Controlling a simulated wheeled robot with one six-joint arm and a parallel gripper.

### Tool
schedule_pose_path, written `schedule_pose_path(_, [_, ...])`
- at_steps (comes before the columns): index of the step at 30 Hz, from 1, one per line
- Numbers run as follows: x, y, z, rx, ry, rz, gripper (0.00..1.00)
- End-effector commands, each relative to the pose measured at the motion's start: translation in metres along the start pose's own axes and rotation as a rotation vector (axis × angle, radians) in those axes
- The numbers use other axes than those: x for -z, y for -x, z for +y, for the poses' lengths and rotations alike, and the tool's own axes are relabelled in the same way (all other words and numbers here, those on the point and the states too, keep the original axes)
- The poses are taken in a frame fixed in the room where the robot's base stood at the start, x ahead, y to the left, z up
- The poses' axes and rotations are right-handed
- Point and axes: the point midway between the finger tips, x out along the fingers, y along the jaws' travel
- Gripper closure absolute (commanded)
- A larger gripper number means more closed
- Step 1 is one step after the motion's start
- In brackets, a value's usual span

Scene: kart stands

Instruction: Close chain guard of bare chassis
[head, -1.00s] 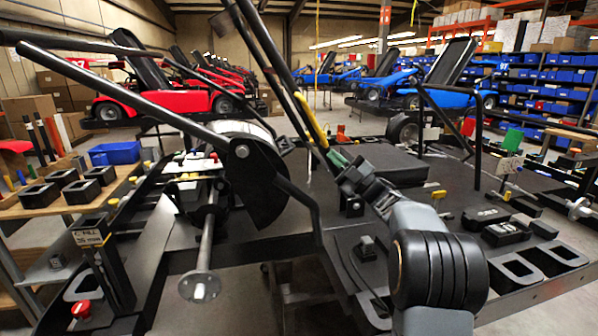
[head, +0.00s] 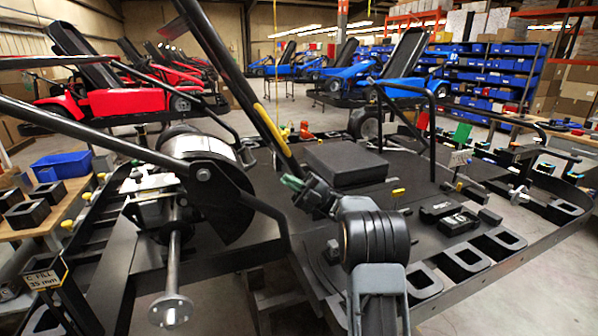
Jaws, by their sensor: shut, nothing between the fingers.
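The bare chassis (head: 270,222) is a wide flat black frame that fills the foreground. At its left, a black rounded plate (head: 216,200) stands beside a silver drum (head: 203,146); it looks like the chain guard, but I cannot tell whether it is open or closed. A silver axle with a round hub (head: 171,310) sticks out below it. My gripper (head: 293,183), with greenish tips, is shut and empty, right of the plate and beyond a black bar in the picture. My arm hides part of the deck; any contact is unclear.
Slanted black bars (head: 235,85) cross above the deck near my gripper. A black box (head: 346,163) and small black blocks (head: 459,222) lie on the deck. A table with a blue bin (head: 62,166) stands left. Red and blue karts stand behind on raised stands.

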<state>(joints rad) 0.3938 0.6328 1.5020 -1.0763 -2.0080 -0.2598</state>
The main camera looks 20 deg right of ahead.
Motion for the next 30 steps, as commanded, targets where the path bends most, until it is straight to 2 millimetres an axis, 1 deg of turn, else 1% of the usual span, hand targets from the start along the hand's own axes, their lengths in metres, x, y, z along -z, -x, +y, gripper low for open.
schedule_pose_path(1, [0.001,-0.012,0.007,0.000,-0.003,0.000,1.00])
schedule_pose_path(6, [0.001,-0.030,0.006,0.000,-0.003,0.000,1.00])
schedule_pose_path(11, [0.001,-0.043,0.005,0.001,-0.003,0.001,1.00])
schedule_pose_path(16, [0.001,-0.063,0.002,0.001,-0.001,0.003,1.00])
schedule_pose_path(22, [0.000,-0.075,0.000,0.001,-0.001,0.001,1.00])
schedule_pose_path(30, [0.000,-0.078,-0.001,0.000,0.000,0.000,1.00])
